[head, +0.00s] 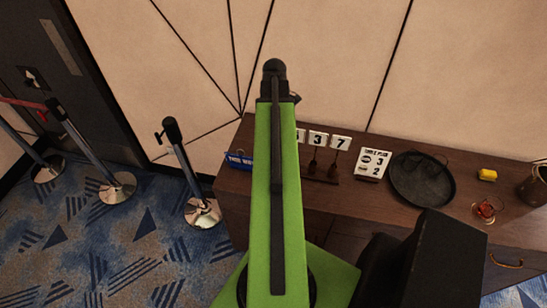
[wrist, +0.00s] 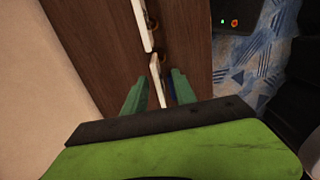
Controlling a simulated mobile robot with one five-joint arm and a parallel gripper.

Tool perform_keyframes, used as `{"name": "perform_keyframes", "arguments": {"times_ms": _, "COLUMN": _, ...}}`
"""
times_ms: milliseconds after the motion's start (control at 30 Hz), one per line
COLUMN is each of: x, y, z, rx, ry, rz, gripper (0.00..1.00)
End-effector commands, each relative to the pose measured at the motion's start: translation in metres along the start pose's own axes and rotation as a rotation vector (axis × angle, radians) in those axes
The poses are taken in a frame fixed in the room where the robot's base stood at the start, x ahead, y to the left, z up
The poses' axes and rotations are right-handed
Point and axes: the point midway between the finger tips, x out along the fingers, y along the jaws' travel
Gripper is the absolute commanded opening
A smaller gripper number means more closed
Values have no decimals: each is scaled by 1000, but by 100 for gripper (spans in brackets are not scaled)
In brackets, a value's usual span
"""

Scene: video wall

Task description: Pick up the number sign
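White number signs stand on the dark wooden cabinet (head: 330,205). In the head view one shows a 3 (head: 318,139) and one a 7 (head: 340,143). Another number sign (head: 301,135) is mostly hidden behind my green arm. In the wrist view my gripper (wrist: 159,76) has its two green fingers apart over the cabinet. A white sign (wrist: 156,72), seen nearly edge-on, lies between the fingers, with a gap visible on the right side. A second white sign (wrist: 143,22) is farther up in that view. My gripper is hidden behind the arm in the head view.
A white price board (head: 373,163), a round black tray (head: 422,179), a yellow block (head: 487,175) and a copper item (head: 487,209) are on the cabinet to the right. A blue sign (head: 239,159) is at its left end. Stanchion posts (head: 186,165) stand on the carpet left. The wall is close behind.

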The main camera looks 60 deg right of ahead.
Motion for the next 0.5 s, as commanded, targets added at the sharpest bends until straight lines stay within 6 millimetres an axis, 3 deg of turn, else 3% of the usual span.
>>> {"name": "perform_keyframes", "arguments": {"times_ms": 300, "x": 51, "y": 2, "z": -1, "rx": 1, "ry": 0, "rz": 0, "gripper": 33}}
{"name": "perform_keyframes", "arguments": {"times_ms": 500, "x": 50, "y": 2, "z": -1, "rx": 1, "ry": 0, "rz": 0, "gripper": 33}}
